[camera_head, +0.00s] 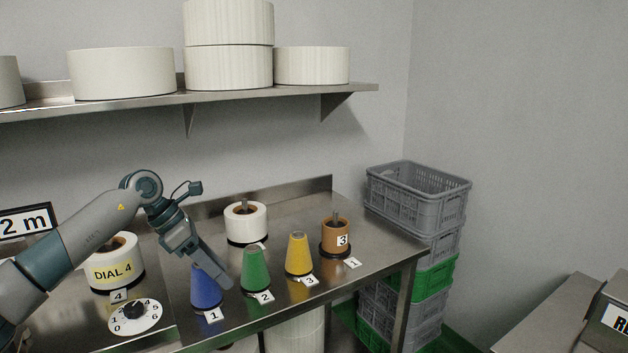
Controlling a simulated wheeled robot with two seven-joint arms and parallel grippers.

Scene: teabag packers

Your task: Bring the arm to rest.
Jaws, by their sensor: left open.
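My left arm comes in from the left, and its gripper (222,281) points down and to the right above the steel table (305,222). The gripper is open with nothing seen between its fingers. Its tip is beside the upper part of the blue cone (205,293), in front of part of it in this view; I cannot tell whether they touch. A green cone (255,270) and a yellow cone (299,256) stand to the right of it. My right gripper is not in view.
A white roll (247,222) and an orange-brown spool (336,237) stand on posts at the back. A shelf (150,101) holds large rolls above. Stacked crates (417,196) stand at right.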

